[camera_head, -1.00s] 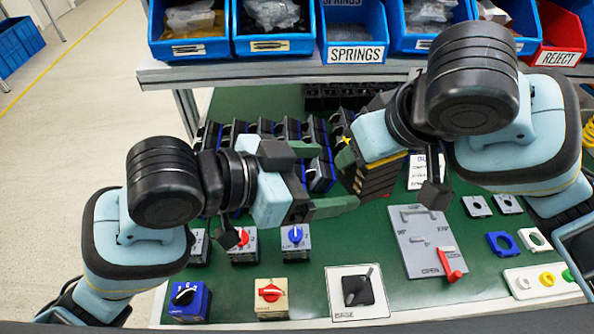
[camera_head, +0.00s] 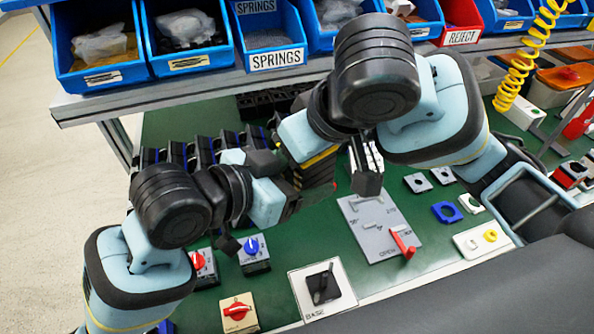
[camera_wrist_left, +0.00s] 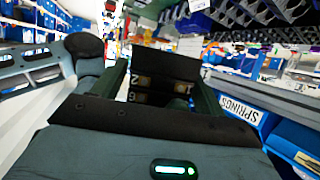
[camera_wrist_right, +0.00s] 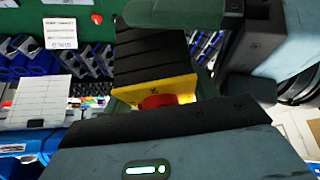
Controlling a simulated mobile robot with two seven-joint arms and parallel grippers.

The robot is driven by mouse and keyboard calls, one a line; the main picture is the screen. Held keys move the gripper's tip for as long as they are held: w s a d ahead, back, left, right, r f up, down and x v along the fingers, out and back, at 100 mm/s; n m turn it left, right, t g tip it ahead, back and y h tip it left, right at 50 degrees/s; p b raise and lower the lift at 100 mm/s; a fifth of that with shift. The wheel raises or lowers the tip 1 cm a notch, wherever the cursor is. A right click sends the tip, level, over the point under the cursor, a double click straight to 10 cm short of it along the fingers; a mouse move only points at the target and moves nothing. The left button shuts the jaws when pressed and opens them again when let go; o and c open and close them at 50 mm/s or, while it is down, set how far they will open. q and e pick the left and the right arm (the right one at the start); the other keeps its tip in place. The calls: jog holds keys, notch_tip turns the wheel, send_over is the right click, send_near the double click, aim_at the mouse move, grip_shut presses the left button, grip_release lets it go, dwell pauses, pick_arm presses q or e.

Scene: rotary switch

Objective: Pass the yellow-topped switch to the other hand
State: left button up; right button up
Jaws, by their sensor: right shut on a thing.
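The yellow-topped switch (camera_head: 318,174) has a black ribbed body and a yellow face. My right gripper (camera_head: 314,158) is shut on it at the yellow end and holds it above the bench, body pointing down. The right wrist view shows its red knob and yellow face (camera_wrist_right: 180,88) close to the jaws. My left gripper (camera_head: 298,188) is beside the free end of the black body, its fingers apart. In the left wrist view (camera_wrist_left: 165,95) the dark end of the body shows between the fingers. Contact there cannot be told.
Blue bins (camera_head: 265,35) stand on the shelf behind. Several black switches (camera_head: 200,150) stand in rows at the back left. A grey plate with a red handle (camera_head: 380,225), a base fixture (camera_head: 322,285) and a red-knobbed yellow switch (camera_head: 238,312) lie in front.

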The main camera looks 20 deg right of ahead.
pick_arm(q)
jog(key=c, duration=0.7)
jog(key=shift+c, duration=1)
pick_arm(e)
jog(key=o, duration=1.2)
pick_arm(q)
jog(key=shift+d, duration=0.1)
pick_arm(e)
jog(key=shift+a, duration=0.15)
jog(key=shift+s+r, duration=0.1)
jog(key=shift+v, duration=5.95)
